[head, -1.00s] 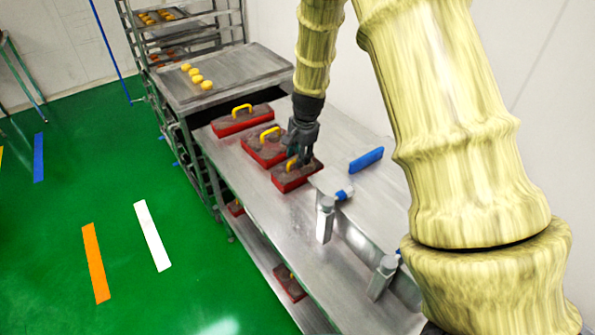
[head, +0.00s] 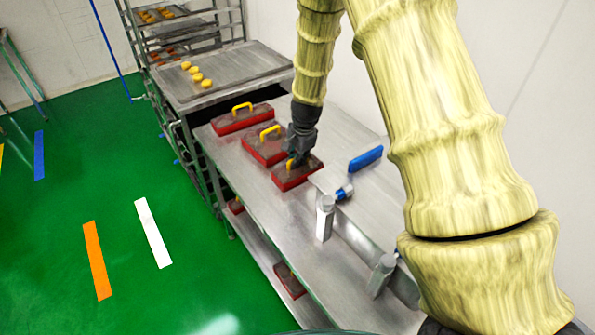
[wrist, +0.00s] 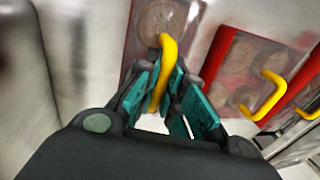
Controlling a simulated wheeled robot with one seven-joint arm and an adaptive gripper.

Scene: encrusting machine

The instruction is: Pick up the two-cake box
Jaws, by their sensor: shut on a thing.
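The nearest red box (head: 294,181), with a dark top and a yellow handle, is on the steel table (head: 268,205). I take it for the two-cake box. My gripper (head: 298,160) is at its handle, shut on it. In the wrist view, the yellow handle (wrist: 166,58) stands between the teal finger pads of my gripper (wrist: 168,88). The box top (wrist: 155,18) shows a round cake shape under a clear cover; the rest is hidden by the fingers. I cannot tell whether the box is clear of the table.
Two other red boxes with yellow handles stand behind: the middle one (head: 262,150) close by and the far one (head: 240,119). To the right are a blue-handled tool (head: 366,158) and metal posts (head: 325,217). A tray (head: 225,78) holds yellow cakes.

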